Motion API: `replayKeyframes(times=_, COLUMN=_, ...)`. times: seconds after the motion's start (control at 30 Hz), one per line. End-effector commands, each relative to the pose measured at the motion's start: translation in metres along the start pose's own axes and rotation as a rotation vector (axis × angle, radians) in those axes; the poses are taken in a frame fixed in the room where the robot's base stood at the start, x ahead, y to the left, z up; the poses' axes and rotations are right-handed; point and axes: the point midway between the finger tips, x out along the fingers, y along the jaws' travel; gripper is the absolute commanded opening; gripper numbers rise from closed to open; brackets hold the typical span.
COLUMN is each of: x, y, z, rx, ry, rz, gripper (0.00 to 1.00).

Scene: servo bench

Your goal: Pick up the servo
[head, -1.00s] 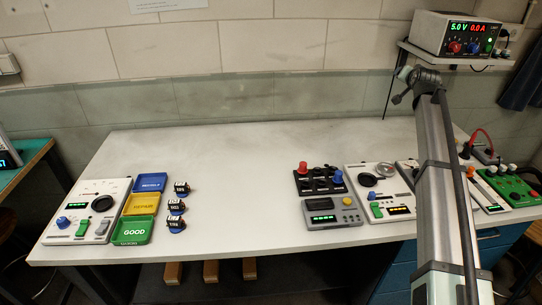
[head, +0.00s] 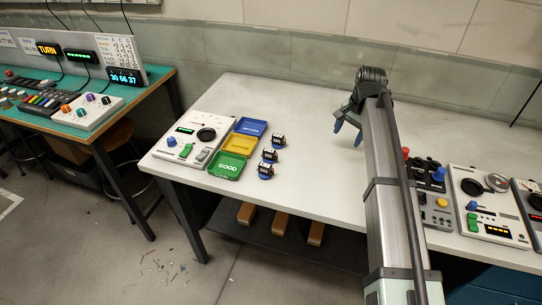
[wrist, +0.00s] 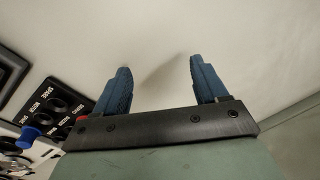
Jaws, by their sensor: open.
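No servo shows in the wrist view.
The blue tray (head: 250,126), yellow tray (head: 252,143) and green GOOD tray (head: 227,167) sit beside a white control panel (head: 184,149). A black panel with knobs (wrist: 58,100) is near my gripper. The bench between servos and gripper is clear. A teal bench (head: 150,85) stands left.

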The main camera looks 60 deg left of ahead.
Motion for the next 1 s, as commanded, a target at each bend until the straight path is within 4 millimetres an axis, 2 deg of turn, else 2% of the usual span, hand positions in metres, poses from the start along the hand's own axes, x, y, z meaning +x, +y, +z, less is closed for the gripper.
replayKeyframes(times=0.03, x=-0.004, y=-0.021, z=0.018, rx=-0.038, ry=-0.015, rz=0.015, gripper=0.72)
replayKeyframes(times=0.3, x=-0.033, y=-0.113, z=0.106, rx=-0.242, ry=-0.049, rz=0.081, gripper=0.72)
replayKeyframes(times=0.5, x=-0.053, y=-0.159, z=0.160, rx=-0.361, ry=-0.057, rz=0.113, gripper=0.72)
replayKeyframes(times=0.63, x=-0.061, y=-0.173, z=0.180, rx=-0.403, ry=-0.058, rz=0.125, gripper=0.72)
replayKeyframes(times=0.77, x=-0.062, y=-0.178, z=0.188, rx=-0.419, ry=-0.060, rz=0.130, gripper=0.72)
replayKeyframes(times=1.0, x=-0.041, y=-0.174, z=0.189, rx=-0.420, ry=-0.061, rz=0.131, gripper=0.72)
